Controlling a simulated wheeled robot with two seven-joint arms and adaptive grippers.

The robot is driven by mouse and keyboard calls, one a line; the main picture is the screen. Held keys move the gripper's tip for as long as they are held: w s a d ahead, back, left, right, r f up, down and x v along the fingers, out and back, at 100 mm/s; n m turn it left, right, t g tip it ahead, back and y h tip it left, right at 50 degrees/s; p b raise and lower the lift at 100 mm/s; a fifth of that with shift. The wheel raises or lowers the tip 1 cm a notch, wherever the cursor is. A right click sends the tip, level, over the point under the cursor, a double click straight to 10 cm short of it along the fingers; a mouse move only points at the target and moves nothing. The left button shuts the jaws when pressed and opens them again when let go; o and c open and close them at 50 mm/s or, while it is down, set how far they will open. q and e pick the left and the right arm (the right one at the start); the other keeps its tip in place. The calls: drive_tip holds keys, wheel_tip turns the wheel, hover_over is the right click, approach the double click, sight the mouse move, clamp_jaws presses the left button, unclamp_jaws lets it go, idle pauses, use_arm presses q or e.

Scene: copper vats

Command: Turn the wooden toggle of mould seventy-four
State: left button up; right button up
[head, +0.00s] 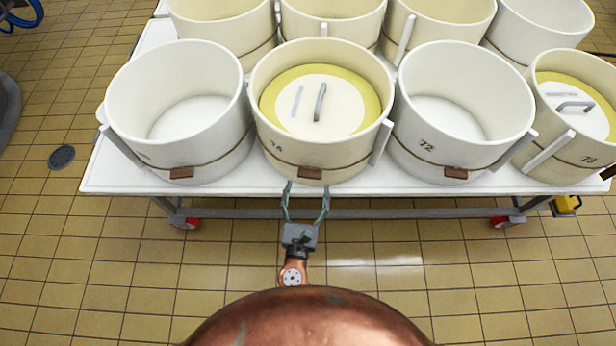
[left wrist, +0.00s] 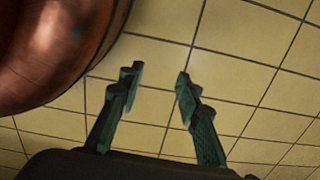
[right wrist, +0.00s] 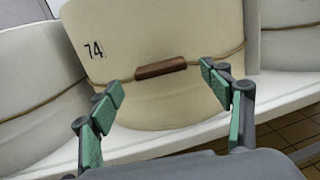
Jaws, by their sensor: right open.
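Mould seventy-four (head: 318,152) is a cream tub with a yellow rim inside and a white lid with a grey handle. It stands at the front edge of the white table. Its brown wooden toggle (head: 310,173) sits low on its front, on a cord around the tub. The toggle lies nearly level in the right wrist view (right wrist: 161,68), below and right of the number 74. My right gripper (head: 306,188) is open and empty just in front of the toggle, its fingers apart on either side. My left gripper (left wrist: 158,75) is open and empty above the tiled floor.
Neighbouring tubs stand close on both sides, an empty one (head: 178,135) at left and tub 72 (head: 462,125) at right, each with its own toggle. The white table edge (head: 240,186) runs below them. The tiled floor (head: 130,270) in front is clear.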

sight(309, 178)
use_arm(q)
drive_tip(key=shift+w+d+r+b, duration=0.25)
drive_tip(key=shift+w+r, duration=0.25)
drive_tip(key=shift+r, duration=0.15)
drive_tip(key=shift+w+d+r+b, duration=0.1)
drive_tip(key=shift+w+r+b, duration=0.15)
drive_tip(key=shift+w+r, duration=0.3)
use_arm(e)
drive_tip(key=shift+w+d, duration=0.15)
drive_tip(key=shift+w, duration=0.85)
drive_tip(key=shift+w+d, duration=0.1)
drive_tip(key=shift+w, duration=0.9)
use_arm(q)
drive_tip(key=shift+r, duration=0.1)
use_arm(e)
drive_tip(key=shift+a+f, duration=0.1)
drive_tip(key=c, duration=1.2)
